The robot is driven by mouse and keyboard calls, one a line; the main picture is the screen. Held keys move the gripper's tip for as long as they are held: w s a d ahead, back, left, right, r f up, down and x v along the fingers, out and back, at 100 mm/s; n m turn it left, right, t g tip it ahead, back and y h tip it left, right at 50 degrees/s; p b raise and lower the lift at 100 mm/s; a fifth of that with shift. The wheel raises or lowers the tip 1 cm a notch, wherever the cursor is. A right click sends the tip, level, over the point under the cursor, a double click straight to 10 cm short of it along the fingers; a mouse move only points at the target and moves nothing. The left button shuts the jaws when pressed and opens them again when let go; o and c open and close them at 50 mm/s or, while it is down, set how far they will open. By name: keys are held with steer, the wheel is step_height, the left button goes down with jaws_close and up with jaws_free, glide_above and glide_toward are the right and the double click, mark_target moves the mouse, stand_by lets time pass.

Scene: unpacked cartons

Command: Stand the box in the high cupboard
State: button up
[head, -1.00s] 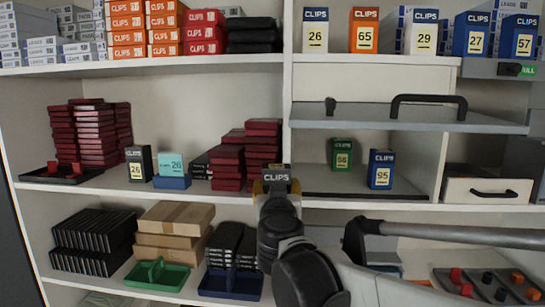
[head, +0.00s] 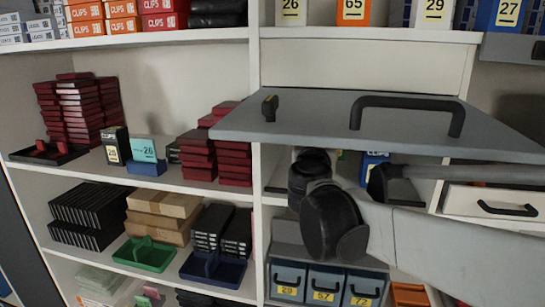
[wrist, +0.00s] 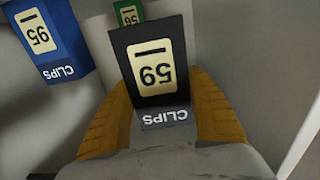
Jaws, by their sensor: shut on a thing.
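A black CLIPS box (wrist: 160,75) with a pale yellow number label is held in my gripper (wrist: 160,100), between its two yellow fingers. In the wrist view its print is upside down, like that of the boxes behind it. A blue CLIPS box (wrist: 45,42) and a green box (wrist: 128,12) stand inside, left of and behind the held box. I cannot tell whether the held box touches the floor.
The flap with its black handle (head: 408,100) hangs over my arm. A white drawer (head: 490,205) is at right. Blue numbered bins (head: 325,282) sit below. Clear space shows right of the held box in the wrist view.

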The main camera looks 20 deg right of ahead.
steer(key=shift+w+d+f, duration=0.15)
steer(key=shift+w+f, duration=0.6)
steer(key=shift+f, duration=0.4)
steer(key=shift+w+d+f, duration=0.2)
steer(key=shift+w+f, duration=0.5)
steer(key=shift+f, duration=0.4)
steer(key=shift+w+d+f, duration=0.15)
steer(key=shift+w+f, duration=0.6)
steer(key=shift+f, duration=0.4)
steer(key=shift+s, duration=0.1)
steer(key=shift+f, duration=0.1)
steer(key=o, duration=1.3)
steer(key=shift+o, duration=0.2)
